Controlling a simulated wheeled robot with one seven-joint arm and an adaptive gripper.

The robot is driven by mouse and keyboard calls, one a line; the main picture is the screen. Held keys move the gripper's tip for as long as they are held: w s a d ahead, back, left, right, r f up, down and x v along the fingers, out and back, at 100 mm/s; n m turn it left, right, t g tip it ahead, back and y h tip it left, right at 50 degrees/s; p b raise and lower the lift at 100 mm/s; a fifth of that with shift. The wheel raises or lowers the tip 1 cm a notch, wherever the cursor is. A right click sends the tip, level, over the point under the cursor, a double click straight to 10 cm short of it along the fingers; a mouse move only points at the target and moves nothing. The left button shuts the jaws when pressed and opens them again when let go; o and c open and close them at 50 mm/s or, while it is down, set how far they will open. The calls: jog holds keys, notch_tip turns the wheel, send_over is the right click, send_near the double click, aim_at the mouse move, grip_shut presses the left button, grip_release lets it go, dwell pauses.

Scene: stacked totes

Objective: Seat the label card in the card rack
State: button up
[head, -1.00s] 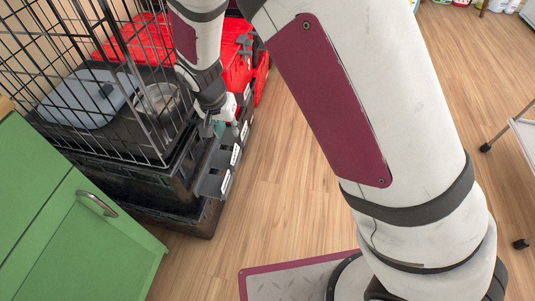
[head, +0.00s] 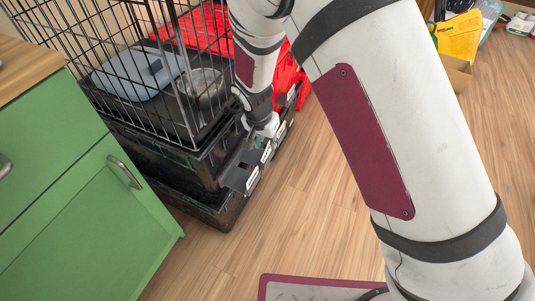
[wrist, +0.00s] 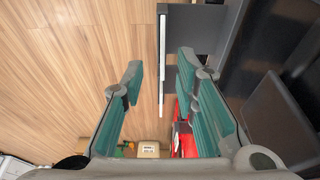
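The card rack (head: 240,178) is a row of dark grey plates with white labels along the front of the lower black tote. My gripper (head: 264,138) is at the rack's middle, pointing down, with its fingers partly hidden. In the wrist view my gripper (wrist: 160,92) is open, its teal pads wide apart. A thin white strip (wrist: 161,75) shows edge-on between the fingers, touching neither pad. It lies along the rack's grey plates (wrist: 183,75). I cannot tell whether this strip is the label card or a fixed label.
A wire cage (head: 150,60) with a grey-lidded box (head: 140,72) and a metal bowl (head: 200,88) stands over the black totes (head: 205,205). Red totes (head: 290,80) are behind. A green cabinet (head: 80,190) is at left.

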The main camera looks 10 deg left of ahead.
aim_at(267, 153)
jog(key=b+x, duration=0.1)
jog(key=x, duration=0.1)
jog(key=b+x, duration=0.1)
jog(key=x, duration=0.1)
jog(key=shift+w+a+f, duration=0.1)
jog(key=shift+w+f, duration=0.1)
jog(key=shift+f, duration=0.2)
jog(key=shift+r, duration=0.1)
jog(key=shift+c, duration=0.6)
grip_shut()
jog(key=shift+r, duration=0.1)
